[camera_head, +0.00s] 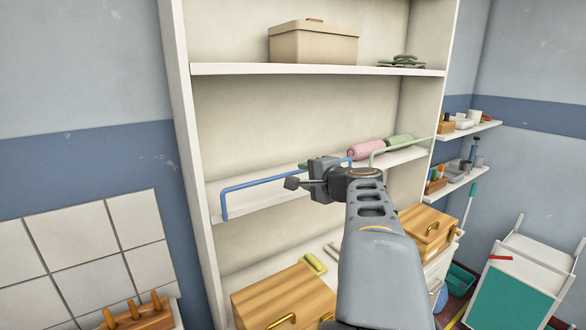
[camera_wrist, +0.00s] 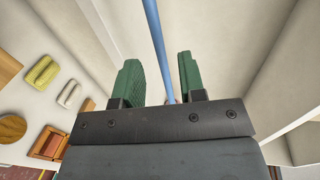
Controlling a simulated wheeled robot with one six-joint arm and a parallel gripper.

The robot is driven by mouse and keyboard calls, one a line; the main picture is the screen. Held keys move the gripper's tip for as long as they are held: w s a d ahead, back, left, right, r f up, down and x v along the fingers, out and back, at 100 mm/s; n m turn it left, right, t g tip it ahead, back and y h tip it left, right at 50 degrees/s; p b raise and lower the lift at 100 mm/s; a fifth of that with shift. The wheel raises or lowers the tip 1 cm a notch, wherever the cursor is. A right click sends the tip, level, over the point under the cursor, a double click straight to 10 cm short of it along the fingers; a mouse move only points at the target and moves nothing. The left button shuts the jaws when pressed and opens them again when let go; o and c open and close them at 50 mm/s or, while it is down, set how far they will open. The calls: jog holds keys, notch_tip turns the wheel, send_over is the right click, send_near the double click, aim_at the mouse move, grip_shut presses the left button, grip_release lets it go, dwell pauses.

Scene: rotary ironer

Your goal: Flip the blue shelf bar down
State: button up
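The blue shelf bar (camera_head: 255,183) stands raised along the front left part of the middle shelf (camera_head: 280,197). Its left leg goes down to the shelf edge, and its right end shows just beyond my gripper. My gripper (camera_head: 296,183) is at the bar's middle stretch and hides part of it. In the wrist view, the two green fingers of my gripper (camera_wrist: 158,65) are apart. The blue bar (camera_wrist: 154,30) runs between them with a gap on each side, and I see no finger touching it.
A green bar (camera_head: 405,144) stands to the right on the same shelf, with pink (camera_head: 366,149) and green rolls behind it. A beige box (camera_head: 313,43) sits on the shelf above. Wooden boxes (camera_head: 284,297) stand below. My arm covers the lower middle.

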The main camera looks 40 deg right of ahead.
aim_at(298, 173)
jog(key=shift+w+d+f+p, duration=0.1)
jog(key=shift+w+f+p, duration=0.15)
jog(key=shift+w, duration=0.9)
jog(key=shift+w+d+f+p, duration=0.1)
jog(key=shift+w+f+p, duration=0.1)
jog(key=shift+w, duration=0.9)
jog(key=shift+w+f+p, duration=0.25)
jog(key=shift+w, duration=0.9)
jog(key=shift+c, duration=0.2)
grip_shut()
